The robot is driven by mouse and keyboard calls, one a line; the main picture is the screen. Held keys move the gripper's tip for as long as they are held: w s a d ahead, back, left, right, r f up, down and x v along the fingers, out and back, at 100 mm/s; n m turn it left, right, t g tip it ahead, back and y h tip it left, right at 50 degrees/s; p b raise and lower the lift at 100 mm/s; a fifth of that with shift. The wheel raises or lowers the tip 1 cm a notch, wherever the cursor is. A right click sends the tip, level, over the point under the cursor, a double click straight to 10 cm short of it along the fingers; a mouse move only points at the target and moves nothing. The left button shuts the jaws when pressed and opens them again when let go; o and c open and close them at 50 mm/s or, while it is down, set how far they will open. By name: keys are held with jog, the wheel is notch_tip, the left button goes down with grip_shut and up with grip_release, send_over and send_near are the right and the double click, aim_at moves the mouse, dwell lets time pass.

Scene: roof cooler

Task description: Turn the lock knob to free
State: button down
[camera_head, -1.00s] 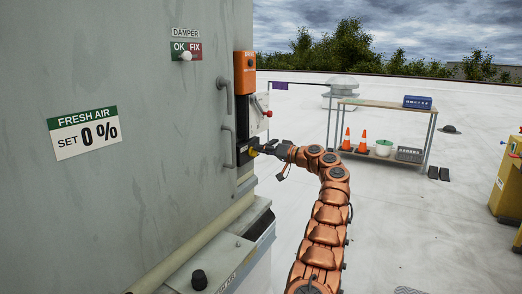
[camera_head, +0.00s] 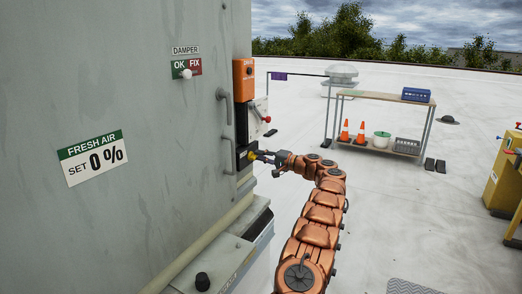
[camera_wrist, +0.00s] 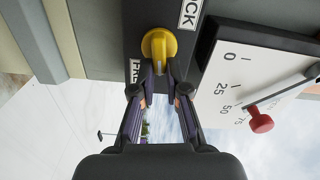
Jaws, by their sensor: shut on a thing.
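The yellow lock knob (camera_wrist: 158,45) sits on a dark plate (camera_wrist: 128,20) in the wrist view, its grip running roughly up and down the picture. A cut-off label ending in "CK" (camera_wrist: 190,13) is at its upper right, and a partly hidden "FRE" label (camera_wrist: 135,71) at its lower left. My gripper (camera_wrist: 161,72) is shut on the near end of the knob's grip. In the head view the knob (camera_head: 244,160) is small, on the cabinet's right edge, with my gripper (camera_head: 256,156) at it.
A white scale plate (camera_wrist: 250,85) with a red-tipped lever (camera_wrist: 261,122) is close beside the gripper. Handles (camera_head: 227,155) stand out from the grey cabinet (camera_head: 150,120). A shelf table (camera_head: 385,97) with cones stands at the back; open roof lies right of the cabinet.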

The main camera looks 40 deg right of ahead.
jog(key=shift+f+m+p, duration=0.2)
jog(key=shift+m+p, duration=0.25)
jog(key=shift+m, duration=0.25)
jog(key=c, duration=1.2)
grip_release()
jog(key=v, duration=1.2)
